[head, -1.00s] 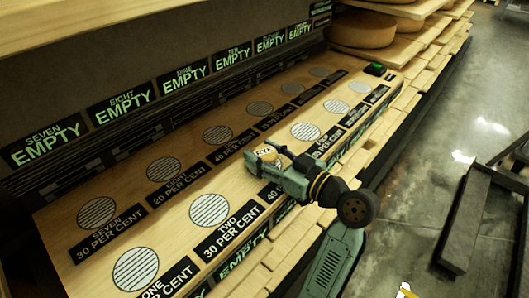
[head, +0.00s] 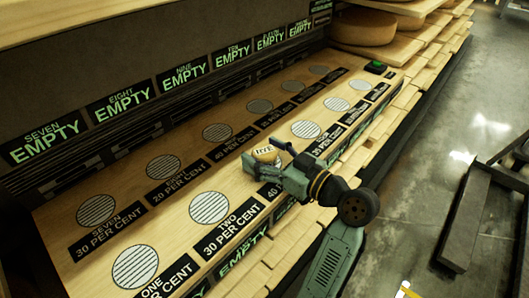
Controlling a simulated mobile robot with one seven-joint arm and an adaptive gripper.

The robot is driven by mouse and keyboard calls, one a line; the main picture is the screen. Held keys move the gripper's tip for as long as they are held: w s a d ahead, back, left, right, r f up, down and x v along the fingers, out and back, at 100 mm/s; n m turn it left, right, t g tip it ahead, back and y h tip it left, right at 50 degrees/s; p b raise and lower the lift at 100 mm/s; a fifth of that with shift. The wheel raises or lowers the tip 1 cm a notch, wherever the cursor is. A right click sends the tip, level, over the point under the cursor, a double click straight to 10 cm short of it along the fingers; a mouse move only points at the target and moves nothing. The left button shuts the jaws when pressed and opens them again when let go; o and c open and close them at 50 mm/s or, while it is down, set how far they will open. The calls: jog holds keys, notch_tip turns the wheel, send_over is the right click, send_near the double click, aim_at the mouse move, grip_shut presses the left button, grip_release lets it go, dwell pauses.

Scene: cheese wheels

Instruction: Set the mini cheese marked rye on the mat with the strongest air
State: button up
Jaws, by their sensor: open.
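The mini cheese marked RYE (head: 265,153) is a small pale round with a dark-lettered top. It sits in the front row, at the third place, between mat two (head: 209,208) and mat four (head: 305,130). It seems to rest on the third mat, which it and my gripper mostly hide. My gripper (head: 271,158) is open at the cheese, with one dark finger showing on its far right side. I cannot tell whether the fingers touch it. The label by the third place shows 40, partly covered; mat two reads 30 per cent.
In the back row, mat seven (head: 96,210) reads 30, mat eight (head: 164,167) 20 and mat nine (head: 217,132) 40 per cent. Farther labels are too small to read. Wall signs (head: 122,103) say EMPTY. A green button (head: 375,67) is at the far end. Large cheese wheels (head: 362,29) stand beyond.

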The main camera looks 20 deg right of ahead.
jog(key=shift+r, duration=0.25)
jog(key=b+v, duration=0.1)
jog(key=v, duration=1.1)
jog(key=shift+b, duration=0.3)
